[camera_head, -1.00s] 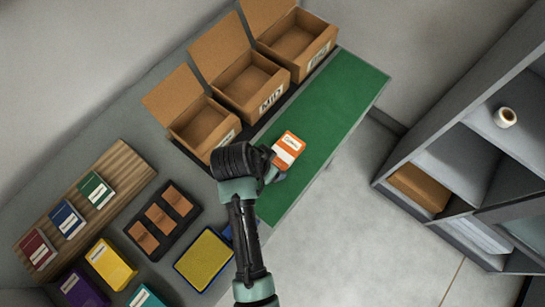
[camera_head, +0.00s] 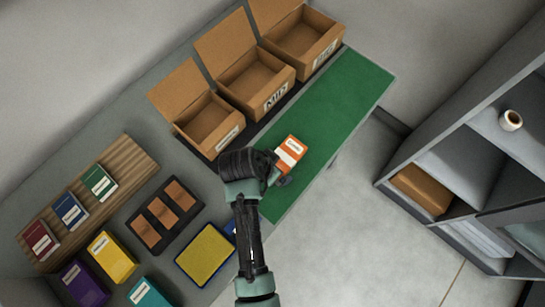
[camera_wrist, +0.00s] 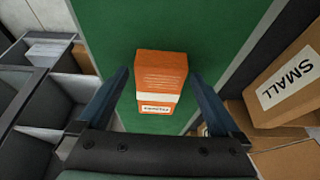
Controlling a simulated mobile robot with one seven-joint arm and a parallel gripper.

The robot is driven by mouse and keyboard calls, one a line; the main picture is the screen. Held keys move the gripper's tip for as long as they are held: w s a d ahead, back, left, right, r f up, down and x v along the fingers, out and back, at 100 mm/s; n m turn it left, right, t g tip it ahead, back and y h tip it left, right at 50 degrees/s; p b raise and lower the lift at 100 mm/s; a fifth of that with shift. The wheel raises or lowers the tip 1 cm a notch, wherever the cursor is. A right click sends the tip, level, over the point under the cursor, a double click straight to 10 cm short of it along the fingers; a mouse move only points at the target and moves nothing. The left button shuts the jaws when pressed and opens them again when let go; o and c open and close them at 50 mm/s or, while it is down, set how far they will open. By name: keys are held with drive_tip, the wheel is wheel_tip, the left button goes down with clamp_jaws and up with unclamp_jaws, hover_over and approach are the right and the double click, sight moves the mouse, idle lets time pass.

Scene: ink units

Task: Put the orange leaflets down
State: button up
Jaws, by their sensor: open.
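The orange leaflets (camera_head: 290,153) are a small orange block with a white label band. They rest on the green mat (camera_head: 335,108) at the right side of the bench. In the wrist view the orange leaflets (camera_wrist: 160,80) stand between my two spread fingers, with a gap showing on each side. My gripper (camera_head: 279,172) is open right beside them, and in the wrist view its blue-grey fingers (camera_wrist: 160,92) reach down either side. My wrist hides part of the near mat edge in the head view.
Three open cardboard boxes (camera_head: 208,124) stand along the bench's back, close to the mat. A dark tray (camera_head: 165,214), a yellow pad (camera_head: 206,254) and several coloured packs lie left of my arm. Grey shelving (camera_head: 450,150) stands to the right. The mat's upper part is clear.

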drive_tip(key=v, duration=1.2)
drive_tip(key=w+a+r+n+t+y, duration=0.1)
drive_tip(key=w+r+t, duration=0.3)
drive_tip(key=w+r, duration=0.4)
drive_tip(key=w+r+n+t+y, duration=0.1)
drive_tip(key=w+r+t, duration=0.3)
drive_tip(key=r, duration=0.5)
drive_tip(key=w+d+r+n+t, duration=0.1)
drive_tip(key=w+r+t, duration=0.15)
drive_tip(key=r, duration=0.65)
drive_tip(key=w+r+n+t, duration=0.1)
drive_tip(key=w+r+t, duration=0.15)
drive_tip(key=r, duration=0.55)
drive_tip(key=s+d+r+n+t, duration=0.1)
drive_tip(key=s+r+t, duration=0.2)
drive_tip(key=r, duration=0.6)
drive_tip(key=s+d+r+n+t, duration=0.1)
drive_tip(key=s+r+t, duration=0.3)
drive_tip(key=r, duration=0.6)
drive_tip(key=s+d+r+n+t, duration=0.1)
drive_tip(key=s+d+r+t, duration=0.1)
drive_tip(key=s+r, duration=0.4)
wheel_tip(320, 180, up, 3)
drive_tip(key=shift+d+r+t+y, duration=0.25)
drive_tip(key=shift+d+t+y, duration=0.1)
drive_tip(key=shift+t, duration=0.55)
drive_tip(key=shift+w, duration=0.1)
